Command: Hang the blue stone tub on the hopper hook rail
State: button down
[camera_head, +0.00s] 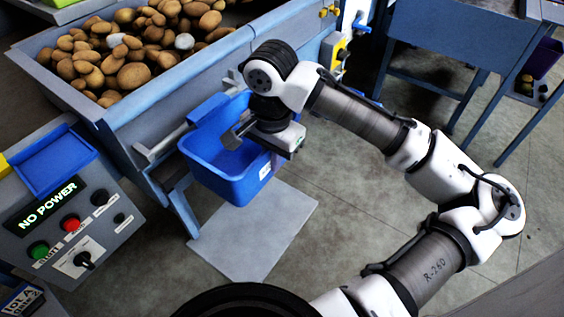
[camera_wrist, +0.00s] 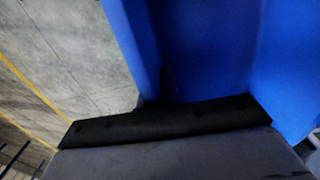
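The blue stone tub (camera_head: 222,172) is off the floor at the hopper's front right, with its back edge close to the hook rail (camera_head: 172,142). I cannot tell whether its back lip sits on the rail. My gripper (camera_head: 262,140) is down at the tub's right part, over its opening and right wall. In the wrist view, the tub's blue wall (camera_wrist: 132,38) runs down to a dark finger (camera_wrist: 165,84) close beside it. The other finger is hidden, so the grip is unclear.
The hopper (camera_head: 110,108) holds many potatoes and a few pale stones. A control panel (camera_head: 75,225) reading NO POWER stands at left. A grey mat (camera_head: 255,235) lies on the floor beneath the tub. A blue-grey machine stand (camera_head: 440,85) is at upper right.

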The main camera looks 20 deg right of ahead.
jog(key=shift+w+a+b, duration=0.25)
jog(key=shift+w+a, duration=0.5)
jog(key=shift+w, duration=0.25)
jog(key=shift+w+a+b, duration=0.2)
jog(key=shift+w+a, duration=0.5)
jog(key=shift+w, duration=0.25)
jog(key=shift+s+f+b, duration=0.1)
jog(key=shift+f+b, duration=0.6)
jog(key=shift+f, duration=1)
jog(key=c, duration=1.5)
grip_release()
jog(key=shift+c, duration=0.2)
